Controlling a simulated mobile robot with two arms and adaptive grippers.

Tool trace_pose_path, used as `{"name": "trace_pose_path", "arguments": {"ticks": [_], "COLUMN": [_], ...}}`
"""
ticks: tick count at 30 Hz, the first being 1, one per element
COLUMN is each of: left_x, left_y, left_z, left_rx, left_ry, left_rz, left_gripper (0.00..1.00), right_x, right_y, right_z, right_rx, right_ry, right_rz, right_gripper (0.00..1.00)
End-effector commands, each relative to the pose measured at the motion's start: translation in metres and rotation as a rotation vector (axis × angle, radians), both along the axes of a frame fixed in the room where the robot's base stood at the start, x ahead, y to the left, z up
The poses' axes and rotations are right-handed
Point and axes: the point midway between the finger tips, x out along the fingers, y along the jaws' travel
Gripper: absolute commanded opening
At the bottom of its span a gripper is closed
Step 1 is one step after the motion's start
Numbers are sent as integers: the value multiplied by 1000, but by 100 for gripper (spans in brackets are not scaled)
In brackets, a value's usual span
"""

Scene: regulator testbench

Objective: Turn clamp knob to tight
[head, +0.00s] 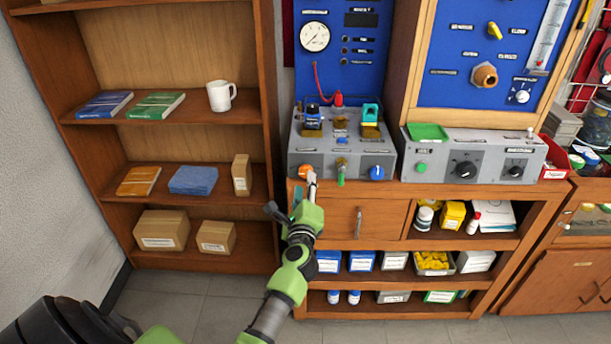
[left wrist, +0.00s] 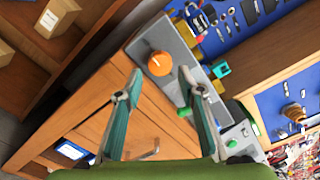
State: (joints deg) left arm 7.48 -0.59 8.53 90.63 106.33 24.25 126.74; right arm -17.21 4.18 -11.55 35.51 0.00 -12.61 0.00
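A grey bench unit (head: 330,154) has an orange round knob (head: 305,171) low on the left of its front, a green lever in the middle and a blue knob (head: 376,172) on the right. The labels are too small to read, so I cannot tell which control is the clamp knob. My left gripper (head: 307,184) is in front of the orange knob and partly covers it. In the left wrist view, the orange knob (left wrist: 160,64) shows between and just beyond the two spread, empty fingertips (left wrist: 159,75). I see no contact. My right gripper is not in view.
The unit stands on a wooden cabinet (head: 338,206) with a drawer and shelves of boxes. A second grey panel (head: 476,154) with black knobs is to the right. A wooden bookcase (head: 262,90) stands at the left. Open floor lies in front.

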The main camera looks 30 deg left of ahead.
Motion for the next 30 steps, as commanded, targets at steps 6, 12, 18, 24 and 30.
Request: {"name": "trace_pose_path", "arguments": {"ticks": [6, 12, 18, 24, 30], "left_x": [29, 39, 41, 40, 40], "left_y": [17, 24, 24, 24, 24], "left_z": [0, -1, -1, -1, -1], "left_rx": [2, 2, 2, 1, 5], "left_ry": [0, 3, 1, 2, 4], "left_rz": [-2, -2, -2, -2, -2], "left_gripper": [36, 36, 36, 7, 7], "right_x": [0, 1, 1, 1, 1], "right_y": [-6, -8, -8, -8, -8], "right_z": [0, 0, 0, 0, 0], "right_rx": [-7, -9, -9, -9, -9], "right_ry": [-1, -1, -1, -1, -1], "right_rz": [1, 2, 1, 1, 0], "right_gripper": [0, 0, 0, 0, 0]}}
